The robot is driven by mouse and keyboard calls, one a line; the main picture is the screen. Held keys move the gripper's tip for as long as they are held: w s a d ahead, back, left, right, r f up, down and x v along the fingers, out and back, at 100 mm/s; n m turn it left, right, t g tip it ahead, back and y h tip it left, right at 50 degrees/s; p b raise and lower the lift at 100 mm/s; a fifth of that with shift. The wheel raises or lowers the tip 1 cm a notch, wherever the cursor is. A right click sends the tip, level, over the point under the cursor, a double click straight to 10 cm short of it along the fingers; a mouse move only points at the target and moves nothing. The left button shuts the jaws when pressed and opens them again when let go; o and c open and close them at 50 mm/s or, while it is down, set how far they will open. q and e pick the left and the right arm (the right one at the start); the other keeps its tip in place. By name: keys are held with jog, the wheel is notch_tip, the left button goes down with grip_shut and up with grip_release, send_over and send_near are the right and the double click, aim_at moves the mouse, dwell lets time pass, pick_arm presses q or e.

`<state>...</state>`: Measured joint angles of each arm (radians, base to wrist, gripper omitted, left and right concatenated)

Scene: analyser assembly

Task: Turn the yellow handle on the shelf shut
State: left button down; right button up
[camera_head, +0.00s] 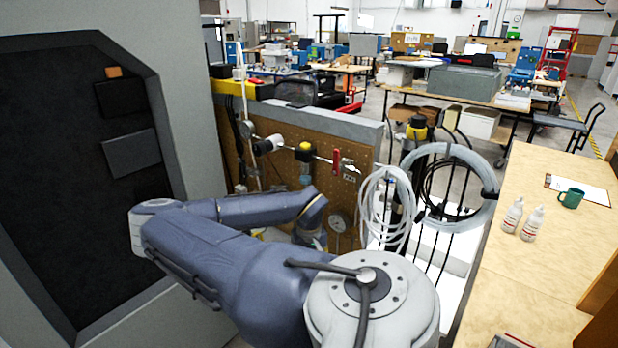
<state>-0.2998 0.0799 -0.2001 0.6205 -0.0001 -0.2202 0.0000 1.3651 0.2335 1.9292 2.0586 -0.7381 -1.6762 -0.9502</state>
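A small yellow handle-like part (304,147) sits on a metal pipe in front of the brown pegboard panel, left of centre. Its exact turn position is too small to tell. One blue-grey arm of mine reaches from the bottom middle out to the left, then bends back to the right. Its wrist ends below the yellow part, apart from it in the picture. The gripper at its end is hidden behind the arm's own thick link. No second arm or gripper of mine is in view.
A red handle (337,161) is on the same pipe. Coiled hoses (447,160) hang to the right. A large grey cabinet (172,62) fills the left.

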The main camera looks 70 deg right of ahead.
jog(key=shift+f, duration=0.1)
jog(key=shift+c, duration=0.5)
grip_shut()
